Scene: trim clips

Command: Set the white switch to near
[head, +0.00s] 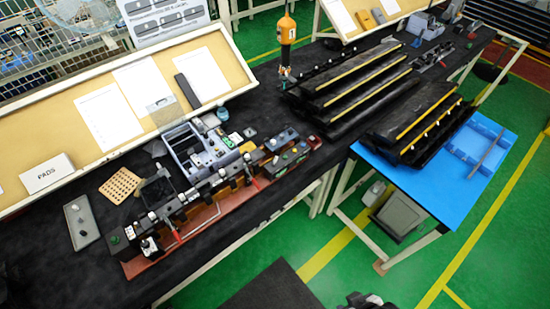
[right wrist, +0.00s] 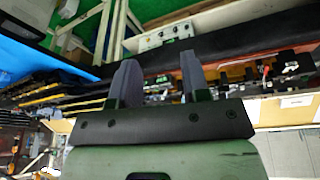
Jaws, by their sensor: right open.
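My right gripper (right wrist: 160,76) is open, with its two grey fingers apart and nothing visible between them. A pale control box (right wrist: 165,38) with several small knobs is beyond the fingertips, apart from them. In the head view, a row of dark boxes and fixtures with small knobs stands along a reddish base strip (head: 207,222) on the black bench. A box with several knobs (head: 286,160) is at the right end of that row. Small white parts show on the fixtures, but I cannot tell which is the white switch or how it is set. My left gripper is not in view.
A grey tray (head: 82,222) and a perforated tan block (head: 119,186) lie on the black bench. Dark stepped racks (head: 350,85) stand to the right. A blue table (head: 440,205) adjoins the bench.

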